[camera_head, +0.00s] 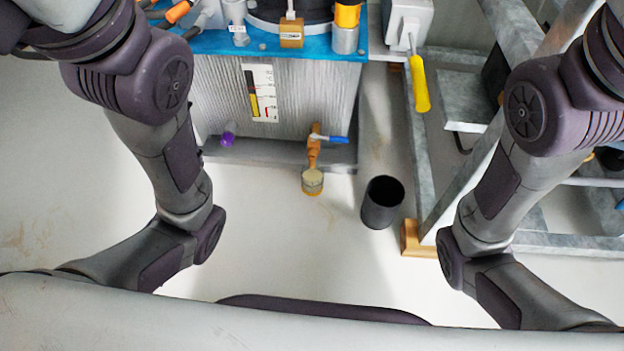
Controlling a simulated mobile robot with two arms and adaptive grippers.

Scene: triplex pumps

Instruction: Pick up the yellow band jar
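A small pale jar (312,182) with a yellowish band near its bottom sits on the floor, directly below a brass tap (314,148) with a blue lever. I cannot tell whether the jar touches the tap. A grey cylinder with a yellow-orange upper part (345,30) stands on the blue top at the back, so more than one thing here has yellow on it. Links of both my arms show at the left and right, but neither gripper is in the picture. I cannot tell whether either gripper is open or shut.
A ribbed grey tank (300,95) with a blue top (225,43) stands behind the jar. A black open cylinder (382,203) stands to the jar's right. A grey metal frame (424,150) and a yellow-handled lever (419,83) are further right. Floor left of the jar is clear.

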